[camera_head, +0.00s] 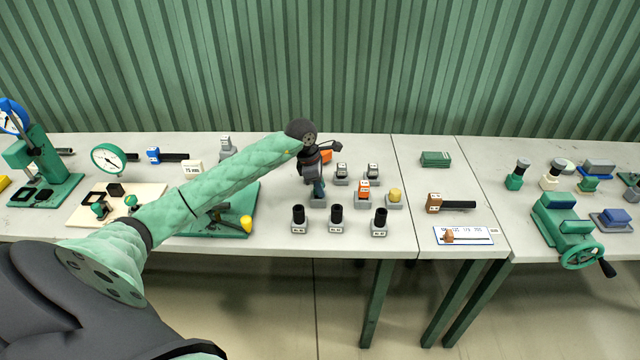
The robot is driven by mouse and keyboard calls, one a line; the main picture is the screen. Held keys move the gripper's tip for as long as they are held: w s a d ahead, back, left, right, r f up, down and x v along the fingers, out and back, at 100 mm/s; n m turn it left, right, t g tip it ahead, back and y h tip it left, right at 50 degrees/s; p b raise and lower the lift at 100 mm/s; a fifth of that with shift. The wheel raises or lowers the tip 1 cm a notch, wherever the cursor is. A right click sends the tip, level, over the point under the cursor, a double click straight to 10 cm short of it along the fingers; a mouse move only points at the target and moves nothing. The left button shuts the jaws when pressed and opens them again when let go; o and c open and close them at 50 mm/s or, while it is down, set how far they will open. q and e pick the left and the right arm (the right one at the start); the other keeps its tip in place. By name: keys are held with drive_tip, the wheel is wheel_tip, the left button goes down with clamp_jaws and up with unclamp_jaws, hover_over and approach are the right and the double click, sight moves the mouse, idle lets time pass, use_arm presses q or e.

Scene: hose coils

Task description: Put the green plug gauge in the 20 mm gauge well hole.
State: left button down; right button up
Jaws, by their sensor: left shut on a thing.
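My left gripper (316,186) points down over a small grey block (318,202) in the group of gauge blocks at the middle of the table. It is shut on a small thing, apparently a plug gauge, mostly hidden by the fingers. I cannot make out its green colour, or whether it is in the block or just above it. Around it stand blocks with an orange piece (363,188), a yellow piece (395,194) and grey-topped pieces (342,170). Their size labels are too small to read, so I cannot tell which is the 20 mm hole. My right gripper is out of view.
Black-topped pieces (336,214) stand in a front row. A green box (436,159) and a green vise (562,222) are to the right. The table is clear between the blocks and the box.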

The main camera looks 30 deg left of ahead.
use_arm(q)
drive_tip(key=shift+f, duration=0.35)
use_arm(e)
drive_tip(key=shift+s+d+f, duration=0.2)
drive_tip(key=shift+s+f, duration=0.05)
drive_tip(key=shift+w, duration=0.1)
use_arm(q)
drive_tip(key=shift+f, duration=0.15)
drive_tip(key=c, duration=1.3)
unclamp_jaws()
drive_tip(key=shift+o, duration=0.9)
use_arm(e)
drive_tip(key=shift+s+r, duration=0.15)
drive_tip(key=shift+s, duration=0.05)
use_arm(q)
drive_tip(key=shift+r, duration=0.2)
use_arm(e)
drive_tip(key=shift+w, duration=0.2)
